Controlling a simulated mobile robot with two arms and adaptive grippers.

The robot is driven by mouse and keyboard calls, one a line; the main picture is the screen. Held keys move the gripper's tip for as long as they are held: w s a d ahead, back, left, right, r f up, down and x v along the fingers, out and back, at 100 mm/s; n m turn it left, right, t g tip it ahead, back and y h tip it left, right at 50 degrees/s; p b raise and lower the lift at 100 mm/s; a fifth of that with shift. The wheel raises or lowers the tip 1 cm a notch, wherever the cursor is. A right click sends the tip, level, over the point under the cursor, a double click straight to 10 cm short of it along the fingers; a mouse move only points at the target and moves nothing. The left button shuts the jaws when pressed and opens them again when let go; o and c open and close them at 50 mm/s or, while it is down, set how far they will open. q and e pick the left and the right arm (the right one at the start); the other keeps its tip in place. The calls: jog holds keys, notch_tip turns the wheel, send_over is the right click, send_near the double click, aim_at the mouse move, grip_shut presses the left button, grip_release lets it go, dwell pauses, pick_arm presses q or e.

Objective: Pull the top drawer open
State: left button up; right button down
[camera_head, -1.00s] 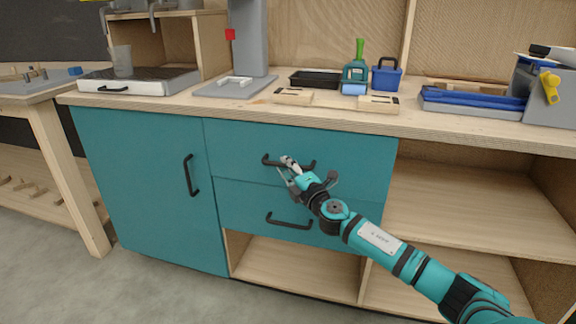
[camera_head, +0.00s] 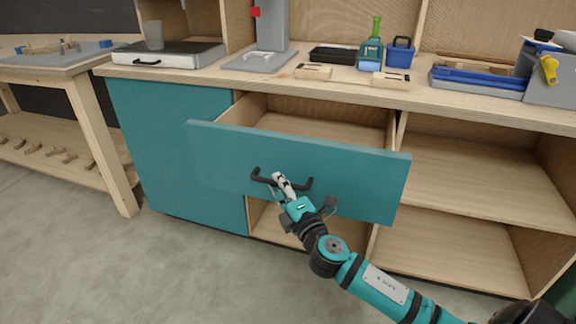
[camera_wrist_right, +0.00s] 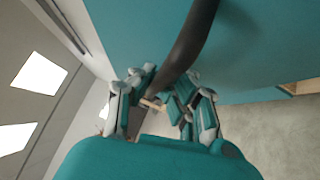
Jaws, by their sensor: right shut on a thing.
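The top drawer (camera_head: 350,182) has a teal front and is pulled well out of the workbench cabinet. Its wooden inside (camera_head: 320,123) shows and looks empty. The black bar handle (camera_head: 262,176) is on the drawer front. My right gripper (camera_head: 281,182) is shut on the handle. In the right wrist view the dark handle (camera_wrist_right: 190,42) passes between the fingers of the gripper (camera_wrist_right: 158,100), in front of the teal drawer front (camera_wrist_right: 255,50). My left gripper is not in view.
The teal cabinet door (camera_head: 170,150) is closed to the left. Open wooden shelves (camera_head: 470,165) lie to the right. The worktop (camera_head: 440,105) holds a black tray (camera_head: 332,55), a blue basket (camera_head: 399,52) and other items. Grey floor (camera_head: 90,250) is clear at front left.

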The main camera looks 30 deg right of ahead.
jog(key=s+a, duration=0.5)
jog(key=a, duration=0.1)
jog(key=shift+r+p, duration=0.15)
jog(key=shift+p, duration=0.2)
jog(key=c, duration=1.6)
grip_release()
jog(key=s+f, duration=0.1)
jog(key=s, duration=1.1)
jog(key=shift+a+f, duration=0.35)
jog(key=shift+a, duration=0.05)
jog(key=shift+d, duration=0.1)
